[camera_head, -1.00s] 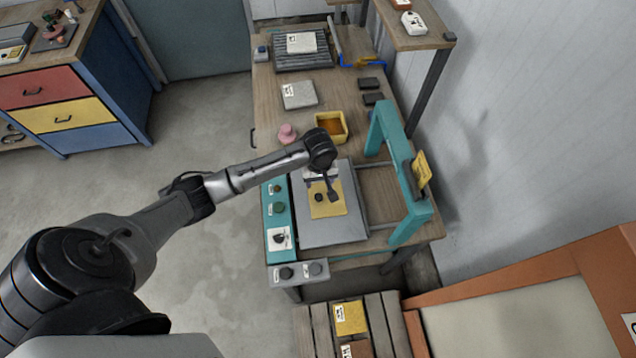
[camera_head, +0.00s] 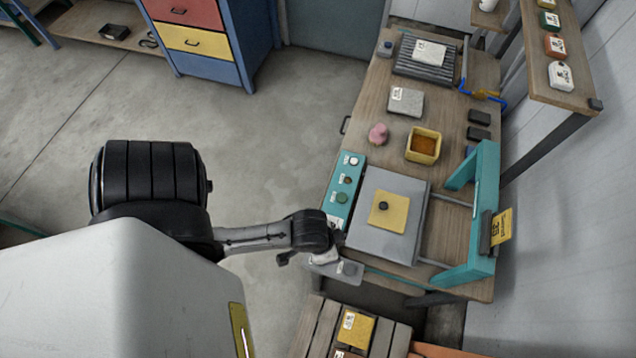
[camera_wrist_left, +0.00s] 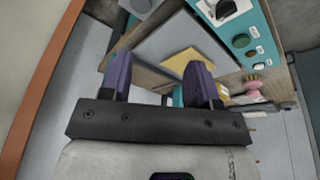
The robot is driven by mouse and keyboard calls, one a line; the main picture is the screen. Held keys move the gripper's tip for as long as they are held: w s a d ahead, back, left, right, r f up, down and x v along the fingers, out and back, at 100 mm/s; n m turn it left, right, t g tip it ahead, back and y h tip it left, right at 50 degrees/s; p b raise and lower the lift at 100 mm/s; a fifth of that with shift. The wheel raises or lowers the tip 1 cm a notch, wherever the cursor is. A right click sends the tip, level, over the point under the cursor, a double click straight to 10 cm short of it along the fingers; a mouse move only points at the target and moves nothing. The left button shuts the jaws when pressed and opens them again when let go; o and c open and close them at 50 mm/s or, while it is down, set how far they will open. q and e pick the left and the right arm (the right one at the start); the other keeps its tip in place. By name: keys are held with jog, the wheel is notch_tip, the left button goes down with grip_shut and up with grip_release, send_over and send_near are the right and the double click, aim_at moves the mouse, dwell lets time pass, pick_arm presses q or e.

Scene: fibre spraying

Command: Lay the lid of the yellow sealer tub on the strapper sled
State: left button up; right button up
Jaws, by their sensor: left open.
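The lid (camera_head: 388,212) is a flat yellow square with a dark round knob. It lies flat on the grey plate of the strapper sled (camera_head: 373,241), apart from my gripper. The yellow sealer tub (camera_head: 423,146) stands open behind it, with brown contents showing. My left gripper (camera_head: 325,258) is off the front left corner of the bench, clear of the lid. In the left wrist view the two purple fingers of my left gripper (camera_wrist_left: 158,75) are apart with nothing between them; part of the lid (camera_wrist_left: 181,62) shows beyond them. My right gripper is not in view.
A teal arch (camera_head: 484,215) stands right of the sled, and a teal button panel (camera_head: 343,192) runs along its left. A pink knob-shaped thing (camera_head: 378,134) and a grey block (camera_head: 406,101) sit farther back. A slatted pallet (camera_head: 313,327) is below the bench front.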

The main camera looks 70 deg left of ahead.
pick_arm(q)
jog(key=s+r, duration=0.1)
jog(key=s+a+r+m, duration=0.1)
jog(key=s, duration=0.1)
jog(key=shift+y, duration=0.3)
jog(key=shift+f, duration=0.1)
dwell(1.0)
